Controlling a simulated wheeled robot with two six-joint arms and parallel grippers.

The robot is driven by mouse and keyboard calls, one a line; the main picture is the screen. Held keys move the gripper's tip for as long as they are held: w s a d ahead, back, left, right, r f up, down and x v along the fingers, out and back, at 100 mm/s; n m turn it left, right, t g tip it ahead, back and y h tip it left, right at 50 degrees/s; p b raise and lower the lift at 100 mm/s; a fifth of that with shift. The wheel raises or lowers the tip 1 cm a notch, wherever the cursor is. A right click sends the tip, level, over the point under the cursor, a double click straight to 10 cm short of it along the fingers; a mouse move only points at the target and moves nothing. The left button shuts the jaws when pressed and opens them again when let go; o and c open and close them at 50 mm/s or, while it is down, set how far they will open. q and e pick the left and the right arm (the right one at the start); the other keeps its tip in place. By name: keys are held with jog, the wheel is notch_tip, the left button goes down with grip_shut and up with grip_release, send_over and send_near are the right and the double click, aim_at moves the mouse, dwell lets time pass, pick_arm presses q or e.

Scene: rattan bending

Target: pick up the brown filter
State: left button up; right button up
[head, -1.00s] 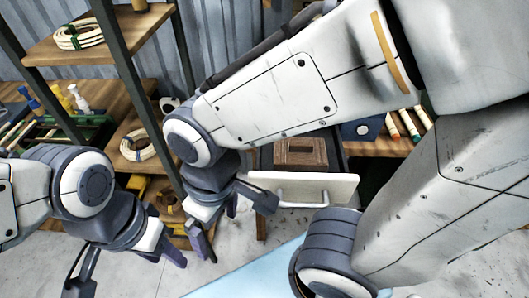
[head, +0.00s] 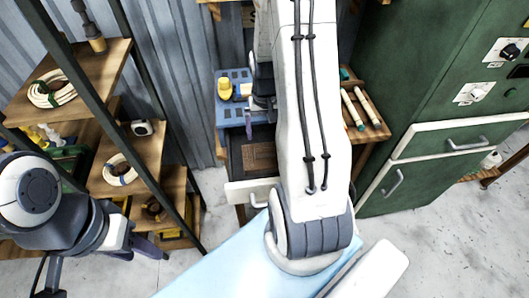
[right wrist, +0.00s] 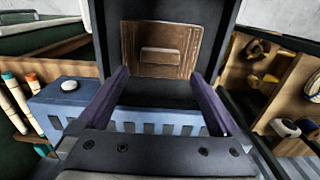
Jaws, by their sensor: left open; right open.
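The brown filter (head: 260,158) is a flat, brown, rectangular block with a raised centre. It lies in an open dark drawer with a white front (head: 248,190). In the right wrist view the filter (right wrist: 160,48) shows beyond the fingertips, inside the dark drawer. My right gripper (head: 260,118) is open and empty, above and behind the drawer in the head view, partly hidden by my arm. In the right wrist view its two purple fingers (right wrist: 157,74) are spread apart, clear of the filter. My left gripper (head: 100,264) is open and empty at the lower left, far from the drawer.
A blue crate (head: 230,112) with a yellow item (head: 224,88) stands behind the drawer. A wooden shelf with coils (head: 122,170) is at the left. A green cabinet (head: 425,110) fills the right. Several coloured-tipped sticks (head: 358,106) lie on a wooden ledge.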

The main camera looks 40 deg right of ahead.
aim_at(265, 151)
notch_tip(265, 151, down, 3)
jog(key=shift+f, duration=0.15)
notch_tip(265, 151, down, 4)
jog(key=shift+s+a+f+p, duration=0.1)
jog(key=shift+s+p, duration=0.05)
jog(key=shift+p, duration=1.05)
jog(key=shift+f, duration=0.6)
jog(key=c, duration=1.2)
jog(key=shift+c, duration=0.2)
jog(key=shift+r, duration=0.1)
